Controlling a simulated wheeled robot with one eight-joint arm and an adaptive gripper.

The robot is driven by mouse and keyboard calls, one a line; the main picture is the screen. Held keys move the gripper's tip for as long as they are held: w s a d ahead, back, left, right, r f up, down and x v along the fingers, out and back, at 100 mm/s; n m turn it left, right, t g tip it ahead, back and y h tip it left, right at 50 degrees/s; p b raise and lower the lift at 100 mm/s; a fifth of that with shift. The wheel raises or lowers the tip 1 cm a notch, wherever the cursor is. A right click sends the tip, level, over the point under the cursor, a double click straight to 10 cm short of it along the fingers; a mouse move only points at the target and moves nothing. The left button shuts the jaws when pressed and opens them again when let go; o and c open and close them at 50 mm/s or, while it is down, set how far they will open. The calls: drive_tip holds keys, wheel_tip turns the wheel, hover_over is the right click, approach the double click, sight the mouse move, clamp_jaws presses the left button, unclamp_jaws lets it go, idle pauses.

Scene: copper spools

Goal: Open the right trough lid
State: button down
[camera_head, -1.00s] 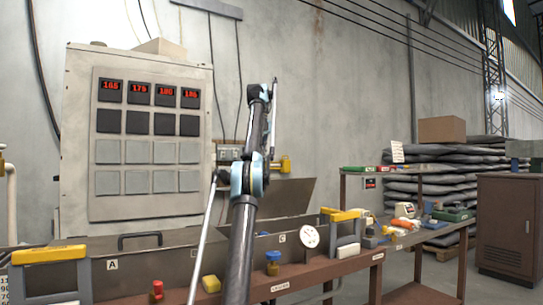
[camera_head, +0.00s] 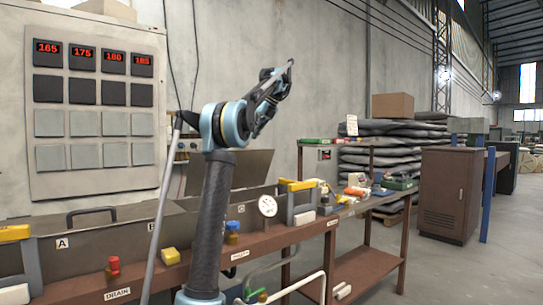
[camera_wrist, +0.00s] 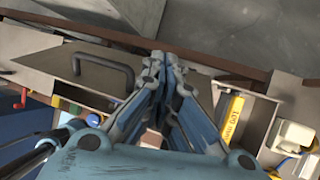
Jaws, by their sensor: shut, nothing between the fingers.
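In the head view, the long grey trough (camera_head: 185,228) runs along the bench. Its left lid (camera_head: 110,224) lies flat, with a black handle (camera_head: 91,216). A grey panel (camera_head: 238,170), apparently the right trough lid, stands tilted up behind the section marked C. My gripper (camera_head: 288,64) is raised well above the trough and points up and right, apart from the panel. The wrist view shows my gripper (camera_wrist: 165,62) shut and empty. Beyond its fingers there is a lid (camera_wrist: 48,62) with a black handle (camera_wrist: 105,70); I cannot tell which lid this is.
A grey control cabinet (camera_head: 95,110) is behind. Open floor (camera_head: 430,270) lies to the right.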

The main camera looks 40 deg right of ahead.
drive_tip(key=s+d+f+t+h, duration=0.1)
drive_tip(key=s+d+f+t, duration=0.15)
drive_tip(key=s, duration=0.45)
drive_tip(key=s+d+f+t+h, duration=0.1)
drive_tip(key=s+f+t, duration=0.1)
drive_tip(key=s+t, duration=0.35)
drive_tip(key=s+d+f+t+h, duration=0.1)
drive_tip(key=s+d+f, duration=0.15)
drive_tip(key=s, duration=0.65)
approach(267, 156)
wheel_tip(267, 156, down, 2)
drive_tip(key=w, duration=0.3)
drive_tip(key=shift+w+a+r, duration=0.15)
drive_tip(key=shift+w+r, duration=0.15)
drive_tip(key=shift+w, duration=0.3)
